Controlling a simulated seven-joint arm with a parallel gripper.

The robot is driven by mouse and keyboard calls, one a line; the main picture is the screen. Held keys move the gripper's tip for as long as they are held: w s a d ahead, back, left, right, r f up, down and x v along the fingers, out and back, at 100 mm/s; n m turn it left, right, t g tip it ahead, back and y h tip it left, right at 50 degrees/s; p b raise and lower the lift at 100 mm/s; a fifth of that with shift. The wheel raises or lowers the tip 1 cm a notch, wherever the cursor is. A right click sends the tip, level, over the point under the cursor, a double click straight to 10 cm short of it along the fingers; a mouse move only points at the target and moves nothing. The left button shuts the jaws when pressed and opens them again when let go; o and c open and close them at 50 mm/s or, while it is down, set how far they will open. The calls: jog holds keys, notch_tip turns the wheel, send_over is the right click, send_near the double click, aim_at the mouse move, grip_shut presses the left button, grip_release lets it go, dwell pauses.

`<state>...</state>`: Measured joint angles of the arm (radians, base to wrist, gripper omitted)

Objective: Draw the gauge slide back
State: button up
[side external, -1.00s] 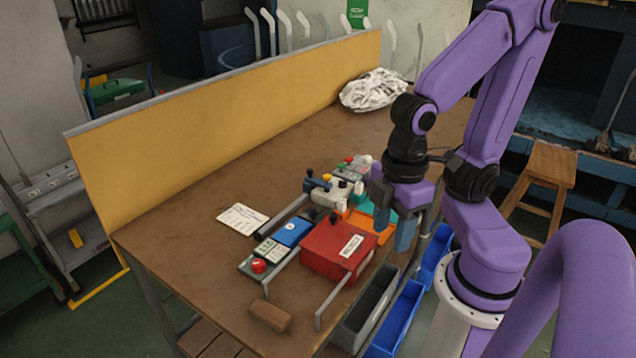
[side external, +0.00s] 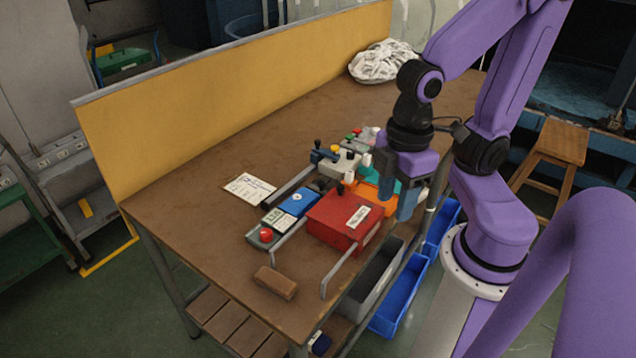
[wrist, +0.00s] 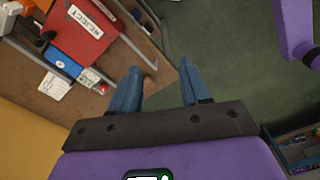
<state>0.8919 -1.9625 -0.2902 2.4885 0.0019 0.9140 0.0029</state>
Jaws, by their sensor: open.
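I cannot tell for certain which part is the gauge slide. A cluster of fixtures stands near the front edge of the bench. It holds a grey block with dark and yellow knobs (side external: 342,160), a blue unit with a round white mark (side external: 298,203), and an orange part (side external: 371,191) partly hidden by my arm. My gripper (side external: 398,187) is open and empty, beside the orange part and right of the red box (side external: 343,221). In the wrist view my gripper (wrist: 160,68) points past the bench edge, with floor beyond its fingers. The red box (wrist: 84,32) reads REJECT there.
A green panel with a red button (side external: 265,236) and metal rails border the red box. A brown block (side external: 275,283) and a paper card (side external: 249,188) lie on the bench. Grey and blue bins (side external: 400,297) hang below the edge. The bench behind is clear up to a white cloth heap (side external: 383,61).

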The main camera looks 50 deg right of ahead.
jog(key=w+m, duration=0.4)
jog(key=w, duration=0.5)
jog(key=m, duration=1.1)
send_over(321, 182)
notch_tip(321, 182, down, 3)
notch_tip(321, 182, down, 17)
jog(key=shift+r, duration=0.1)
jog(key=shift+c, duration=0.3)
